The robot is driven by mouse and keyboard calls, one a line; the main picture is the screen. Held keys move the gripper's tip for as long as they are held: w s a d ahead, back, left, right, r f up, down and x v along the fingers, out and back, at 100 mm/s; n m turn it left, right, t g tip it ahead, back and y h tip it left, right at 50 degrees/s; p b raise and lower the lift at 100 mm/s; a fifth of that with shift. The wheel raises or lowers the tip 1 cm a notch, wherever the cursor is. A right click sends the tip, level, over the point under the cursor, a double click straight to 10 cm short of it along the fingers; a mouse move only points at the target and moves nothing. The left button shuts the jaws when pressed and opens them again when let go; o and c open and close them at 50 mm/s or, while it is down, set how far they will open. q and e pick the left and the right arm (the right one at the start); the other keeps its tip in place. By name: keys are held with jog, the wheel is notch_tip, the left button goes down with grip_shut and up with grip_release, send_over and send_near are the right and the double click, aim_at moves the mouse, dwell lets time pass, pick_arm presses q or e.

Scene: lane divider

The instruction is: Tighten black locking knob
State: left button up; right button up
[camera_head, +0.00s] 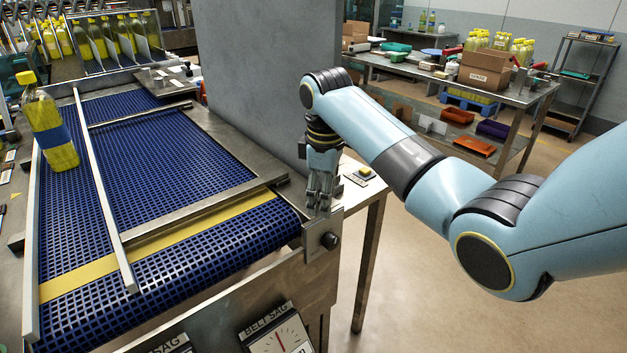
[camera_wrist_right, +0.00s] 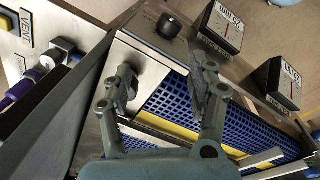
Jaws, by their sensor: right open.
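The black locking knob (camera_head: 330,240) sits on a metal plate at the near right corner of the conveyor frame. It also shows in the right wrist view (camera_wrist_right: 168,26), at the top, on its bright plate. My right gripper (camera_head: 322,203) points down just above and behind the knob in the head view, beside the belt edge. In the wrist view my right gripper (camera_wrist_right: 166,76) has its fingers spread with nothing between them. The knob lies beyond the fingertips and appears apart from them. My left gripper is not seen.
The blue mesh belt (camera_head: 180,150) carries a thin lane rail (camera_head: 105,205) and a yellow bottle (camera_head: 48,125). A grey pillar (camera_head: 265,80) stands behind my right gripper. Belt sag gauges (camera_head: 278,338) are at the front. A small side table (camera_head: 365,195) stands to the right.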

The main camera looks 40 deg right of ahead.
jog(key=shift+n+g, duration=0.3)
jog(key=shift+n, duration=0.6)
jog(key=w+r, duration=0.2)
jog(key=w+d+r, duration=0.1)
jog(key=w+r, duration=0.1)
jog(key=r, duration=0.1)
jog(key=w+r, duration=0.2)
jog(key=shift+d+r, duration=0.2)
jog(key=shift+d, duration=0.15)
jog(key=shift+w+d+y+p, duration=0.1)
jog(key=shift+w+y+p, duration=0.15)
jog(key=shift+y+p, duration=0.05)
notch_tip(320, 180, down, 10)
jog(key=shift+f, duration=0.1)
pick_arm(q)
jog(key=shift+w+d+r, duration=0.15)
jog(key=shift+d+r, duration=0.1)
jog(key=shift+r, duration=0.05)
pick_arm(e)
jog(key=c, duration=1.2)
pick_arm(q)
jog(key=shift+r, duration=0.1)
